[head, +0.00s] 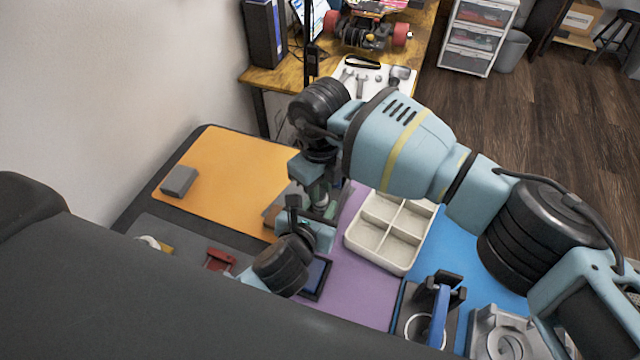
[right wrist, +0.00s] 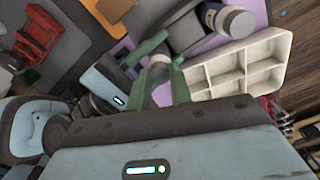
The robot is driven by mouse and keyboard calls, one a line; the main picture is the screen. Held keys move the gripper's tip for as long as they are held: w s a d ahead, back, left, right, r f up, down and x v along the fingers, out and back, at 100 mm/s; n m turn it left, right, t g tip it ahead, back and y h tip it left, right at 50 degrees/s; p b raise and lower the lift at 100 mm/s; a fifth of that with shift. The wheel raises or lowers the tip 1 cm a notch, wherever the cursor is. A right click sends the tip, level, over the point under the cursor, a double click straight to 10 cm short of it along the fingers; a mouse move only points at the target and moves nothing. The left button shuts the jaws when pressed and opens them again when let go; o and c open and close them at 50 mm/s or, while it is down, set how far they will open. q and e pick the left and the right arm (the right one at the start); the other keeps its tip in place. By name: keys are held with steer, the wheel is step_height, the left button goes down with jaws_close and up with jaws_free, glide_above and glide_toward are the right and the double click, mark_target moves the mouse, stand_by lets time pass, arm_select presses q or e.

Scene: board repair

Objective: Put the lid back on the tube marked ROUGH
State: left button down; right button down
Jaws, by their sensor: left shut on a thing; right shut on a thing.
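My right gripper (head: 320,200) comes down from above near the middle of the bench, close to my left gripper (head: 300,215). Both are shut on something. In the right wrist view, a small pale piece (right wrist: 161,68) shows between green finger pads; I cannot tell whether it is the lid or part of a tube. My left gripper's light blue body (right wrist: 106,82) shows just left of it.
A cream divided tray (head: 383,262) stands right of the grippers on the purple and blue mats. An orange mat (head: 235,170) with a grey block (head: 179,181) lies left. A red tool (head: 219,260) and a dark-framed device (head: 316,278) lie nearer. A blue-handled tool stand (head: 440,310) is front right.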

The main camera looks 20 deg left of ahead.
arm_select(q)
steer(key=shift+f, duration=0.1)
arm_select(e)
steer(key=c, duration=1.2)
jaws_free()
step_height(320, 180, up, 12)
steer(key=shift+r, duration=0.1)
arm_select(q)
steer(key=c, duration=0.9)
jaws_free()
steer(key=shift+c, duration=0.2)
steer(key=v, duration=0.8)
arm_select(e)
steer(key=shift+f, duration=0.25)
